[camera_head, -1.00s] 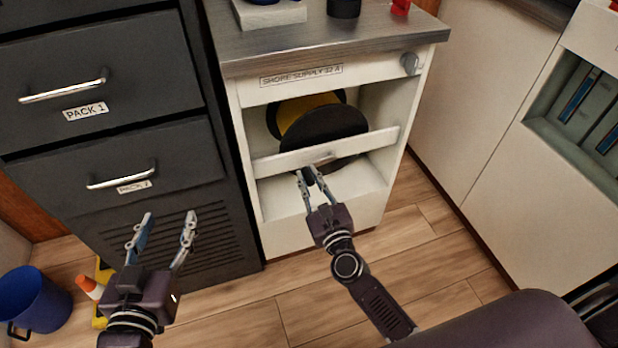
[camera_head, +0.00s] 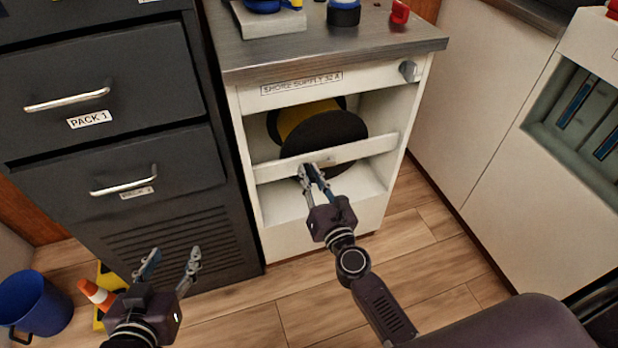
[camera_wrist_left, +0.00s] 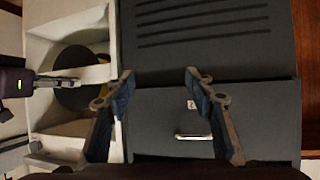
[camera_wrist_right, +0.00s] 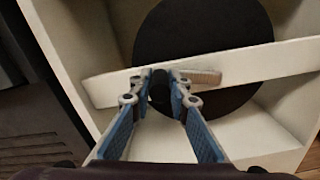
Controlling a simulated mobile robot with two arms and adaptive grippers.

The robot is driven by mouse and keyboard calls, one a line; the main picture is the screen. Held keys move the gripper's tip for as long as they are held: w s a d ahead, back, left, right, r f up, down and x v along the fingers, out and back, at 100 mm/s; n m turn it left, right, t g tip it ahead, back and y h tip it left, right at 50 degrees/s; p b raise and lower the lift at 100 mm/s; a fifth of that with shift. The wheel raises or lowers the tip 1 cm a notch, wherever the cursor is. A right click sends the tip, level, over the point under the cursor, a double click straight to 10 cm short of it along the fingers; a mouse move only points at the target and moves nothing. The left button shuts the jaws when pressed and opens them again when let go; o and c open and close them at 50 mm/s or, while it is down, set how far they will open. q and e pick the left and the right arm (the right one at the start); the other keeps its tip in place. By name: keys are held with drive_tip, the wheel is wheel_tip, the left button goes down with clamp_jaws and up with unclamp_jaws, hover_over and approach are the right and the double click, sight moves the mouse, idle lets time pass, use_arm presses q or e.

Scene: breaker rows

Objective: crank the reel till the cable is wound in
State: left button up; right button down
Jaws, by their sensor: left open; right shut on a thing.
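The cable reel is a dark disc (camera_head: 325,140) with yellow cable (camera_head: 300,115) behind it, set in the open bay of the white cabinet labelled SHORE SUPPLY 32 A. A pale bar crosses in front of it. In the right wrist view, a pale crank arm (camera_wrist_right: 200,77) lies on the bar, with a dark knob (camera_wrist_right: 158,90) at its left end. My right gripper (camera_head: 312,168) is shut on this knob. My left gripper (camera_head: 173,255) is open and empty, low in front of the dark drawer unit. The cable's free end is not visible.
The drawer unit (camera_head: 110,130) with PACK labels stands left of the cabinet. A blue bucket (camera_head: 35,302) and an orange cone (camera_head: 95,293) are on the floor at lower left. Several items stand on the grey countertop (camera_head: 330,45). The wooden floor on the right is clear.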

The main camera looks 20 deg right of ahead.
drive_tip(key=r+m, duration=0.1)
drive_tip(key=d+r+m+p, duration=0.1)
drive_tip(key=m, duration=0.1)
drive_tip(key=shift+r+m, duration=0.1)
drive_tip(key=shift+m, duration=0.2)
drive_tip(key=shift+d+r+m+p, duration=0.55)
drive_tip(key=shift+r+m+p, duration=0.25)
drive_tip(key=shift+m+p, duration=0.35)
use_arm(q)
drive_tip(key=s+a+f+g+y+p, duration=0.1)
drive_tip(key=s+a+f+g, duration=0.25)
drive_tip(key=s, duration=0.45)
drive_tip(key=s+a+f+g+y+p, duration=0.1)
drive_tip(key=s+a+f+g, duration=0.1)
drive_tip(key=s+f+g, duration=0.45)
drive_tip(key=s+f+p, duration=0.2)
drive_tip(key=f+p, duration=0.1)
drive_tip(key=f, duration=0.6)
drive_tip(key=s+f+p, duration=0.1)
drive_tip(key=f+p, duration=0.1)
drive_tip(key=f, duration=0.7)
drive_tip(key=shift+s+f+p, duration=0.25)
drive_tip(key=shift+s+p, duration=0.1)
drive_tip(key=shift+p, duration=0.05)
use_arm(e)
drive_tip(key=d+r+m, duration=0.2)
drive_tip(key=d+m, duration=0.4)
drive_tip(key=m, duration=0.3)
drive_tip(key=shift+w, duration=0.15)
drive_tip(key=shift+m, duration=0.25)
